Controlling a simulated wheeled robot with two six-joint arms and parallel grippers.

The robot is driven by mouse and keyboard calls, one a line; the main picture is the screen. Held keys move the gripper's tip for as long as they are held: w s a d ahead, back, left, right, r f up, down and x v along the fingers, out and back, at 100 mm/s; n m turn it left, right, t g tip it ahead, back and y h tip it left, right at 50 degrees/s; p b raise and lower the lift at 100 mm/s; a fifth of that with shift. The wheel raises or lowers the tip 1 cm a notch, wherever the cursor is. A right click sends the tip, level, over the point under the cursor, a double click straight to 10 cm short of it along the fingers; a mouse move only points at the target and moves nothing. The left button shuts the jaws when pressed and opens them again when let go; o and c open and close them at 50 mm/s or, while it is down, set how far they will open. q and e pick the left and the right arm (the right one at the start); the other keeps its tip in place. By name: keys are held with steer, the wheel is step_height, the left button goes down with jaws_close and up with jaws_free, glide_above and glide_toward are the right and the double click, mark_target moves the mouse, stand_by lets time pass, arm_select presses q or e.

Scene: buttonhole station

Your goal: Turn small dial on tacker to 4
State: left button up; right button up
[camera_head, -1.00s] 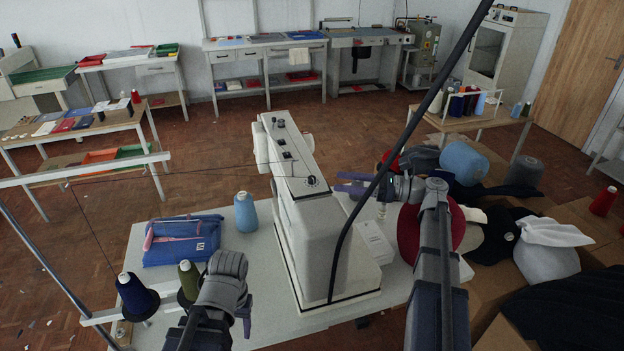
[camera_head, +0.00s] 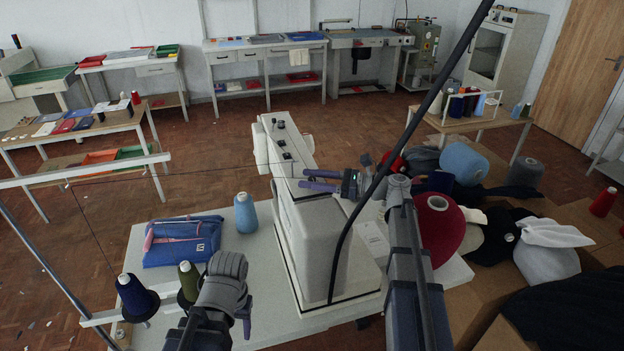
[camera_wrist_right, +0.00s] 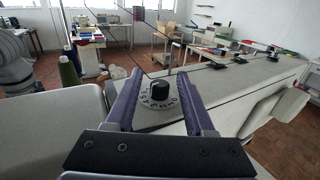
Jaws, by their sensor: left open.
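The tacker is the white machine (camera_head: 318,235) on the pale table. Its small dial shows in the right wrist view as a black knob (camera_wrist_right: 160,87) on a round plate with digits around its near side; I cannot tell its setting. My right gripper (camera_head: 306,180) is over the near end of the tacker's top and hides the dial in the head view. In the right wrist view its purple fingers (camera_wrist_right: 161,74) are open, one on each side of the knob, apart from it. My left gripper (camera_head: 245,316) is open and empty near the table's front edge.
More black controls (camera_head: 287,156) sit farther along the tacker's top. Red and grey cones and fabrics crowd the right side.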

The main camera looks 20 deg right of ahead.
jaws_close()
stand_by(0.3)
steer(key=shift+w+n+g, duration=0.2)
steer(key=shift+n+g, duration=0.2)
steer(key=shift+g, duration=0.1)
steer(key=shift+s+n+g+y, duration=0.2)
steer(key=shift+n+g+y, duration=0.1)
steer(key=shift+g+y, duration=0.15)
steer(key=shift+o, duration=0.6)
jaws_free()
